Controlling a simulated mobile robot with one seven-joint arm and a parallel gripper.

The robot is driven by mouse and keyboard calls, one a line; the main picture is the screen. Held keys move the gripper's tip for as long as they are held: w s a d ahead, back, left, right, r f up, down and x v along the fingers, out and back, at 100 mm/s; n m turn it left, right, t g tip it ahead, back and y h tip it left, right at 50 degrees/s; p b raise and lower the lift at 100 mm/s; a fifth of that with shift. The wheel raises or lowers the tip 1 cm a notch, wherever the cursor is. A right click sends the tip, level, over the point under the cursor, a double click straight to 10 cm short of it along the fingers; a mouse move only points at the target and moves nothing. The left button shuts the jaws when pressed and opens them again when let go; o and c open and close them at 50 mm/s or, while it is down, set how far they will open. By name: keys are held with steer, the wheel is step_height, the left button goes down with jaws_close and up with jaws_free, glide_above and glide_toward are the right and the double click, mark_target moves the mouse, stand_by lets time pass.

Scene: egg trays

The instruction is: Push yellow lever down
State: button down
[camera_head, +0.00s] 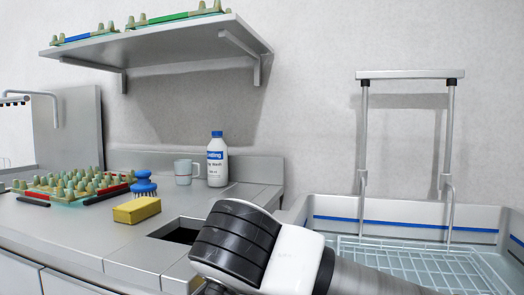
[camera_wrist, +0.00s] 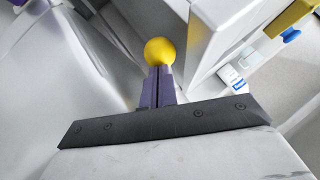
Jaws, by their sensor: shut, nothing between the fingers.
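The yellow lever's round knob (camera_wrist: 160,51) shows in the wrist view, straight beyond the tips of my gripper. My gripper (camera_wrist: 159,73) has its two purple fingers shut together with nothing between them. The fingertips overlap the lower edge of the knob in the picture; I cannot tell if they touch it. The lever's shaft is hidden behind the knob and fingers. In the head view, my arm fills the lower middle, and neither the lever nor my fingers can be seen.
A sink basin with a wire rack (camera_head: 400,262) lies at the right. On the counter are a yellow sponge (camera_head: 137,210), a blue brush (camera_head: 143,186), a mug (camera_head: 184,172), a bottle (camera_head: 217,162) and an egg tray (camera_head: 70,186). A shelf (camera_head: 165,42) hangs above.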

steer(key=shift+s+f+b, duration=0.2)
steer(key=shift+f+b, duration=0.1)
steer(key=shift+f, duration=0.3)
steer(key=shift+f, duration=0.1)
steer(key=d+p+v, duration=0.1)
steer(key=p+v, duration=0.3)
steer(key=v, duration=0.9)
steer(key=shift+r, duration=0.45)
steer(key=shift+s, duration=0.1)
